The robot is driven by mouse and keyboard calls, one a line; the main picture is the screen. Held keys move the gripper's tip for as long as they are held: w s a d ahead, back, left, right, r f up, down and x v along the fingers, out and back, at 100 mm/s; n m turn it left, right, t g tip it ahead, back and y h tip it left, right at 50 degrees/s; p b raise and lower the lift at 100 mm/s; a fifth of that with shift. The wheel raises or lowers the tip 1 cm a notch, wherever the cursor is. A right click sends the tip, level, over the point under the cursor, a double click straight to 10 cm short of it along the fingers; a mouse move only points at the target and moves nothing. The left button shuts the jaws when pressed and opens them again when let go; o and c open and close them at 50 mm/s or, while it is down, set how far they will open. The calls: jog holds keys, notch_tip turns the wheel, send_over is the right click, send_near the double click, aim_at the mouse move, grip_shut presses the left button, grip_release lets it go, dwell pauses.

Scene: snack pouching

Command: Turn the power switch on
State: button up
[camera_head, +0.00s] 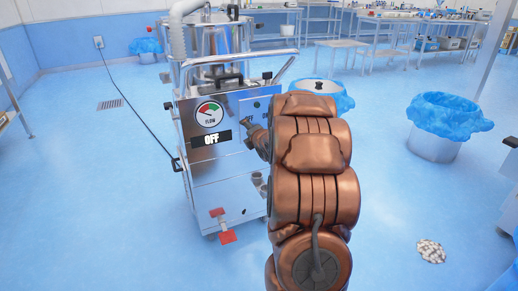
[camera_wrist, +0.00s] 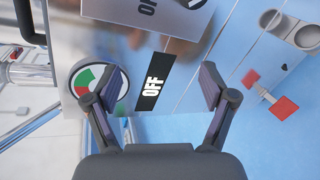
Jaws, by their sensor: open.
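The steel machine (camera_head: 222,170) stands on the floor, its front panel facing me. The panel has a red and green FLOW gauge (camera_head: 209,114) and a black display reading OFF (camera_head: 211,138). In the wrist view the gauge (camera_wrist: 92,85) and the OFF display (camera_wrist: 152,88) appear turned sideways. A dark round part at the top edge (camera_wrist: 192,3), beside lettering starting "OF", may be the power switch; it is cut off. My gripper (camera_wrist: 160,78) is open and empty, its fingers apart in front of the panel. In the head view my gripper (camera_head: 257,138) is partly hidden by my arm.
Bins with blue liners (camera_head: 450,112) stand to the right. A black cable (camera_head: 122,92) runs left. Floor is mostly clear.

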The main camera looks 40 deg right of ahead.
jog(key=d+f+n+t+b, duration=0.4)
jog(key=d+f+n+b, duration=0.1)
jog(key=d+f, duration=0.25)
jog(key=shift+d+b+x, duration=0.25)
jog(key=shift+b+x, duration=0.2)
jog(key=shift+x, duration=1.3)
jog(key=shift+d+b+x, duration=0.2)
jog(key=shift+b+x, duration=0.2)
jog(key=shift+x, duration=1.35)
jog(key=shift+s+r, duration=0.15)
jog(key=c, duration=1.2)
